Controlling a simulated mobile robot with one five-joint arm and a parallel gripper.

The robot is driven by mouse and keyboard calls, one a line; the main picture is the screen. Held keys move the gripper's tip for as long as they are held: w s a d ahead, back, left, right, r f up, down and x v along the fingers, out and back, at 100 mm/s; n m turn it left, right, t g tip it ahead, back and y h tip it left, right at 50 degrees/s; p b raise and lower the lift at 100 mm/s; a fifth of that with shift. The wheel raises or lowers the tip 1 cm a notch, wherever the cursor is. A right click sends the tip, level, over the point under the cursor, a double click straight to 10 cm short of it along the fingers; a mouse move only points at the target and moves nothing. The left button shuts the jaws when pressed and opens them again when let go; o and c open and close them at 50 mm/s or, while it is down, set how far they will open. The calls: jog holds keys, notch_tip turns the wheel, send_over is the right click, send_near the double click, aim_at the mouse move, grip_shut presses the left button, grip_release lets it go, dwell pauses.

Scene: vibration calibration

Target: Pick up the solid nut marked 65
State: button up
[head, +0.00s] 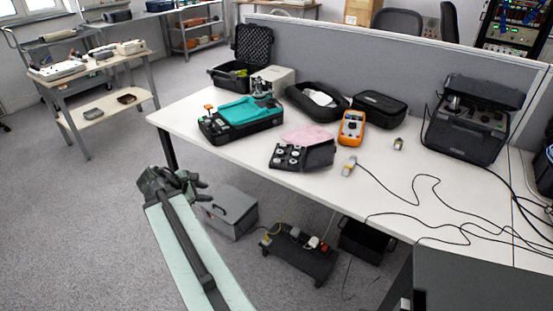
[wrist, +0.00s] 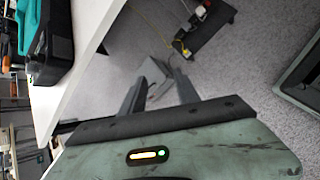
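A small metal piece (head: 398,143) stands alone on the white table (head: 225,157), right of the orange meter. An open black case (head: 318,155) near the front edge holds several round metal pieces (head: 295,151). No marking 65 is readable on any of them, so I cannot tell which is the solid nut. My gripper (head: 203,190) is off the table's front left side, low over the floor and far from these pieces. In the wrist view my gripper (wrist: 158,76) has its two dark fingers apart with nothing held between them.
An orange meter (head: 352,128), a teal-covered case (head: 245,124) and a black instrument case (head: 468,125) crowd the table. Cables (head: 430,205) run over its right part. A grey box (head: 232,212) and a power strip unit (head: 300,254) are on the floor below.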

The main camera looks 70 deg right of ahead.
aim_at(277, 161)
jog(key=s+d+r+n+g+h, duration=0.1)
jog(key=s+d+r+n+g, duration=0.1)
jog(key=s+d+r, duration=0.4)
jog(key=s+d+r+n+g+h, duration=0.2)
jog(key=s+d+n, duration=0.1)
jog(key=s+d, duration=0.6)
jog(key=b+x, duration=0.1)
jog(key=x, duration=0.1)
jog(key=b+x, duration=0.1)
jog(key=x, duration=0.2)
jog(key=f+b+x, duration=0.1)
jog(key=x, duration=0.1)
jog(key=shift+s+a+f, duration=0.15)
jog(key=shift+s+a, duration=0.05)
jog(key=shift+a, duration=0.1)
jog(key=shift+s+d, duration=0.1)
jog(key=shift+s, duration=0.1)
grip_shut()
